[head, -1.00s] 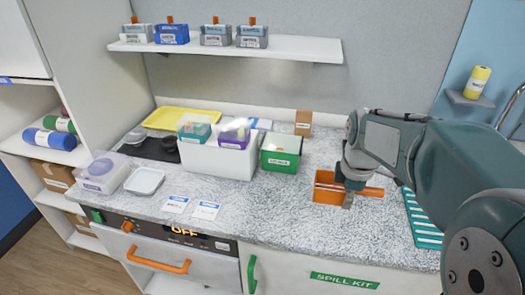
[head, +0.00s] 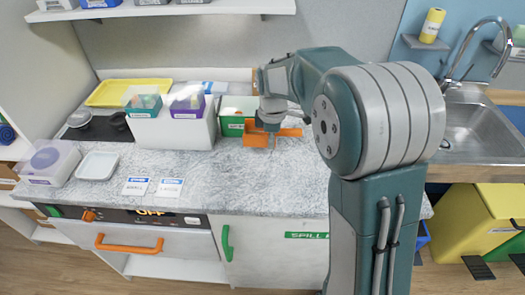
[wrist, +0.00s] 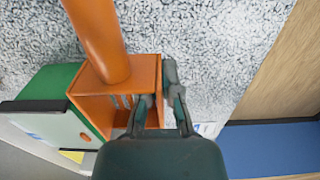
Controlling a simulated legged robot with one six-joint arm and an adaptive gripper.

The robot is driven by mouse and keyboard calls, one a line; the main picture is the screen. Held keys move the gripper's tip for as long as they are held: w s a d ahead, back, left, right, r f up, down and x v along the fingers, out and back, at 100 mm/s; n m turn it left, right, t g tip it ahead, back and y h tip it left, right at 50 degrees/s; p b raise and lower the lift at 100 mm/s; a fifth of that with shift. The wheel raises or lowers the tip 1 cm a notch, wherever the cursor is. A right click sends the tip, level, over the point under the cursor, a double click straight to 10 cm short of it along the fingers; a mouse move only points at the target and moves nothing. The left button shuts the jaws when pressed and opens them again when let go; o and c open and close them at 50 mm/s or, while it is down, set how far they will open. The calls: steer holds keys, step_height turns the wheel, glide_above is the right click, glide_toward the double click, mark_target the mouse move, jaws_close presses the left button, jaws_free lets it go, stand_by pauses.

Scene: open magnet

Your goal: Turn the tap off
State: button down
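The silver tap (head: 462,45) has a tall curved spout and stands behind the steel sink (head: 475,135) at the right of the head view. Its handle is too small to make out, and I cannot tell whether water runs. My gripper (head: 268,139) is far to the left of the tap, over the counter at an orange open box (head: 291,132). In the wrist view my gripper (wrist: 160,105) has its two fingers apart, close to the box's edge. I cannot tell whether they touch it.
A green box (head: 232,126) and a white bin (head: 170,133) stand left of my gripper. The front counter (head: 250,180) is mostly clear. A yellow bin (head: 465,225) stands on the floor below the sink. A shelf (head: 160,11) hangs above. An orange cylinder (wrist: 97,40) crosses the wrist view.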

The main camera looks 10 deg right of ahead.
mark_target(263, 158)
steer(key=f, duration=0.1)
steer(key=w+a+f, duration=0.1)
steer(key=w+f, duration=0.1)
steer(key=shift+a, duration=0.3)
steer(key=f, duration=0.3)
steer(key=shift+w+a+f, duration=0.1)
steer(key=shift+w+f, duration=0.1)
steer(key=shift+f, duration=0.1)
steer(key=c, duration=0.8)
jaws_free()
